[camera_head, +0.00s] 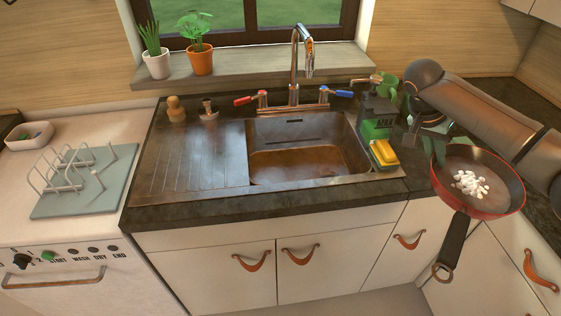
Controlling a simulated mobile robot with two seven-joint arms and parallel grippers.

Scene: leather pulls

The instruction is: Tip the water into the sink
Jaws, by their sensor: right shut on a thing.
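The sink (300,165) is a brown metal basin set in the dark counter, with a ribbed drainboard on its left. A tall tap (294,70) stands behind it, with a red lever (245,100) and a blue lever (341,93). My right arm comes in from the right. My right gripper (432,125) is right of the sink, above the counter, shut on a small greenish object (437,150) that is mostly hidden, so I cannot tell its shape. I cannot make out any water. My left gripper is out of view.
A red pan (512,195) with white pieces is close to the gripper, its handle pointing toward the front. A soap bottle (376,115) and a yellow sponge (384,152) stand at the sink's right edge. Potted plants (200,60) are on the sill.

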